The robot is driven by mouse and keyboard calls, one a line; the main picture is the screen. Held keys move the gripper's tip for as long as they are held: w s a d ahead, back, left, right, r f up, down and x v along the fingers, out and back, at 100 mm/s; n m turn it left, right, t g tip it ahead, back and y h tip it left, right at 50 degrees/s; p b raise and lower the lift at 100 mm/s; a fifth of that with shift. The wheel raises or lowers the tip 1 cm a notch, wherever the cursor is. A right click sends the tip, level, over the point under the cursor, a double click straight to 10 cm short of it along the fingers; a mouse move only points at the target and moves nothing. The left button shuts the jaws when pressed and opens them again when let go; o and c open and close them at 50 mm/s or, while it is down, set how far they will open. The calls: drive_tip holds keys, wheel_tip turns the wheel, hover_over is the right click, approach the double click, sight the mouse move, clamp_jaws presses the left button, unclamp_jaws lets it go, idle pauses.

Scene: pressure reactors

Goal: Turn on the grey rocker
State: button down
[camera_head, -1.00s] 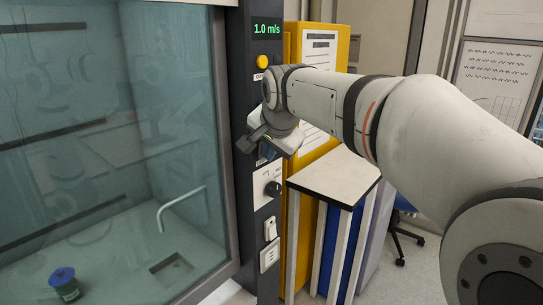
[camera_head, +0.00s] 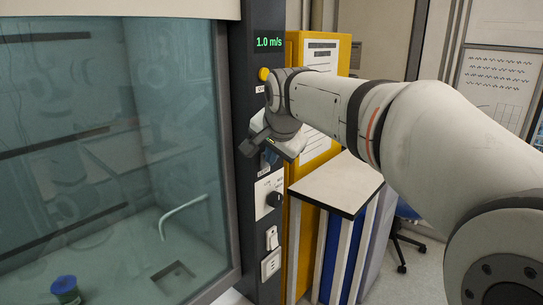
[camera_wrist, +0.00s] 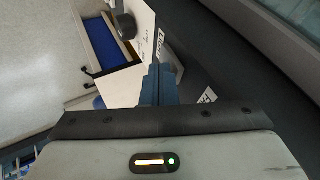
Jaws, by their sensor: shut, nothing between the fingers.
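My gripper (camera_head: 268,160) is shut and empty, close in front of the dark control post (camera_head: 244,215) of the fume hood. Its blue-grey fingers also show in the wrist view (camera_wrist: 160,78). Just beyond the fingertips in the wrist view is a grey block (camera_wrist: 174,60) beside a small label; it may be the grey rocker, and the fingers partly cover it. I cannot tell whether they touch. In the head view my wrist and fingers hide that part of the post, so the rocker's position cannot be read.
Above my gripper are a yellow button (camera_head: 263,74) and a green display (camera_head: 269,42). Below are a black knob (camera_head: 274,199), a white switch (camera_head: 271,238) and a socket (camera_head: 270,264). A white-topped stand (camera_head: 336,183) and a yellow cabinet (camera_head: 345,50) stand close on the right.

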drive_tip(key=s+d+r+b, duration=0.2)
drive_tip(key=s+d+r, duration=0.3)
drive_tip(key=s+r, duration=0.2)
drive_tip(key=shift+s+d+b, duration=0.2)
drive_tip(key=shift+s+b, duration=0.15)
drive_tip(key=shift+s, duration=0.55)
drive_tip(key=s+d+f+n+g, duration=0.1)
drive_tip(key=s+d+f, duration=0.3)
drive_tip(key=f, duration=0.6)
drive_tip(key=s+d+f+n+g+h, duration=0.1)
drive_tip(key=s+d+f+n, duration=0.2)
drive_tip(key=s+f, duration=0.5)
drive_tip(key=s+d+f+n+g+h, duration=0.1)
drive_tip(key=s+d+f, duration=0.4)
drive_tip(key=f, duration=0.6)
drive_tip(key=shift+s+f+n+g, duration=0.4)
drive_tip(key=shift+s+n+g, duration=0.15)
drive_tip(key=shift+n, duration=0.25)
